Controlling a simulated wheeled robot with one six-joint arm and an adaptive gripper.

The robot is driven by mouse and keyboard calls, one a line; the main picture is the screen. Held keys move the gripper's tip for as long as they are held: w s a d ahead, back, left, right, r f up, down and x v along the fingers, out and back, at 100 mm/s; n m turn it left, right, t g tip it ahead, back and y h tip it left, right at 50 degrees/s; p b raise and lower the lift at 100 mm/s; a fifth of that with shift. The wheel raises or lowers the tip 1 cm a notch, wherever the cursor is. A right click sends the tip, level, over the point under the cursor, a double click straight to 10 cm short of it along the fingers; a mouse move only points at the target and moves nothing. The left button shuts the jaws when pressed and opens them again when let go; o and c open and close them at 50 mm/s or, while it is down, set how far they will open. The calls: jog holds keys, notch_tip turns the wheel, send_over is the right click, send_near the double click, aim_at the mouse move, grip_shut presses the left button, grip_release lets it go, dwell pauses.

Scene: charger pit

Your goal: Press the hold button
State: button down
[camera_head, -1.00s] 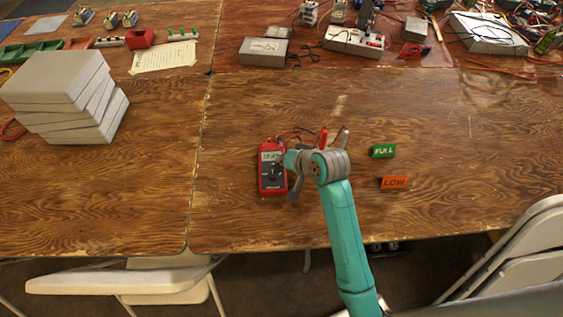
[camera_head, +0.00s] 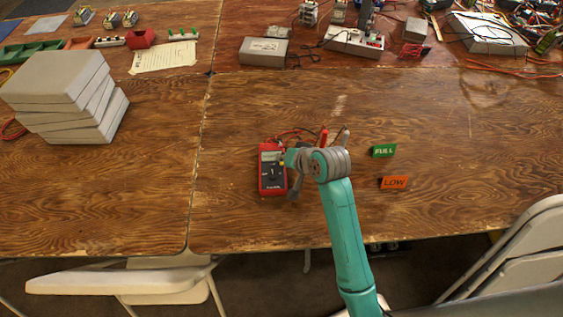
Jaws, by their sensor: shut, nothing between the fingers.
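A red multimeter (camera_head: 272,183) lies on the wooden table, with its grey display at the top and a dark dial below it. My gripper (camera_head: 294,192) is a dark grey shape at the meter's right edge, below my wrist. It looks shut and empty. I cannot tell whether its tips touch the meter. The hold button cannot be made out at this size, and my wrist hides part of the meter's upper right side.
Red and black probes (camera_head: 324,139) lie behind my wrist. A green FULL sign (camera_head: 384,151) and an orange LOW sign (camera_head: 394,182) stand to the right. Grey slabs (camera_head: 62,95) are stacked at left. Table around the meter is mostly clear.

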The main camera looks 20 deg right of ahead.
jog(key=shift+r, duration=0.2)
jog(key=shift+r, duration=2.5)
